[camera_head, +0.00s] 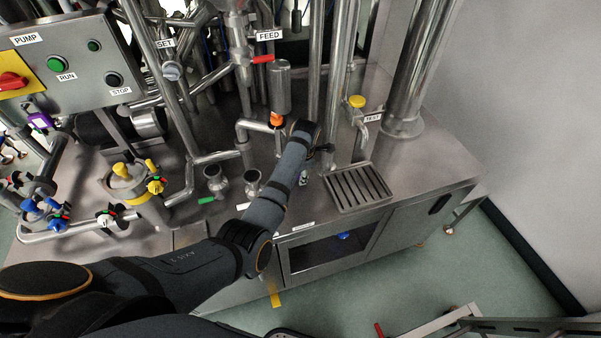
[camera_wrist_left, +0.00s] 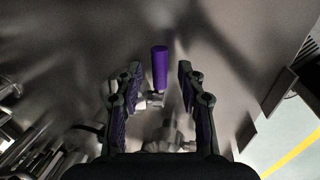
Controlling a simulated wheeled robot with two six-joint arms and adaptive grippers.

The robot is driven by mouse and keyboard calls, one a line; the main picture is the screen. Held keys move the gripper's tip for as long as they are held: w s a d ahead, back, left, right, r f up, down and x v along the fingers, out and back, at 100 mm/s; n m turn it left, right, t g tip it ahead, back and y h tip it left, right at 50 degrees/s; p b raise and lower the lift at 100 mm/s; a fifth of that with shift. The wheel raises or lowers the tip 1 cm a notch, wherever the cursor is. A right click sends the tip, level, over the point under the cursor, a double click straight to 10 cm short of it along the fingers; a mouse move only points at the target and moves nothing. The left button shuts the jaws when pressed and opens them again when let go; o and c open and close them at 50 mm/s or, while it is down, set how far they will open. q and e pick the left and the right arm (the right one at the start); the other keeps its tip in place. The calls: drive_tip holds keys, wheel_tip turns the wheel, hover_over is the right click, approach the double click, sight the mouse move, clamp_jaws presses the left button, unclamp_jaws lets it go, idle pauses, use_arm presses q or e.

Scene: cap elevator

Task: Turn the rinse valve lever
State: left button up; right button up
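A purple cylindrical lever handle (camera_wrist_left: 159,68) on a metal valve shows in the left wrist view, between the two fingers. My left gripper (camera_wrist_left: 160,72) is open around it, with a gap on both sides and no finger seen touching it. In the head view my left arm reaches over the steel bench, with its wrist left of the slotted drip tray. The gripper's fingers are not clear there, and the arm seems to hide the lever. No label naming the rinse valve is readable. My right gripper is not in view.
The slotted drip tray (camera_head: 358,188) lies right of my left wrist. A red-handled FEED valve (camera_head: 263,59) and vertical pipes stand behind it. A green-handled valve (camera_head: 207,200) stands to the left. The bench top right of the tray (camera_head: 430,165) is clear.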

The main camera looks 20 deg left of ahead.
use_arm(q)
drive_tip(key=shift+c, duration=1.3)
drive_tip(key=c, duration=0.5)
clamp_jaws()
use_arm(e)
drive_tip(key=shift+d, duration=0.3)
use_arm(q)
drive_tip(key=r+t+h+p, duration=0.1)
drive_tip(key=p, duration=0.2)
drive_tip(key=s+a+r+t+h+p, duration=0.1)
drive_tip(key=h+p, duration=0.1)
drive_tip(key=p, duration=0.2)
drive_tip(key=shift+a, duration=0.1)
drive_tip(key=shift+a+f+n+t+h+p, duration=0.1)
drive_tip(key=shift+n+t+h+p, duration=0.2)
drive_tip(key=shift+t+h+p, duration=0.35)
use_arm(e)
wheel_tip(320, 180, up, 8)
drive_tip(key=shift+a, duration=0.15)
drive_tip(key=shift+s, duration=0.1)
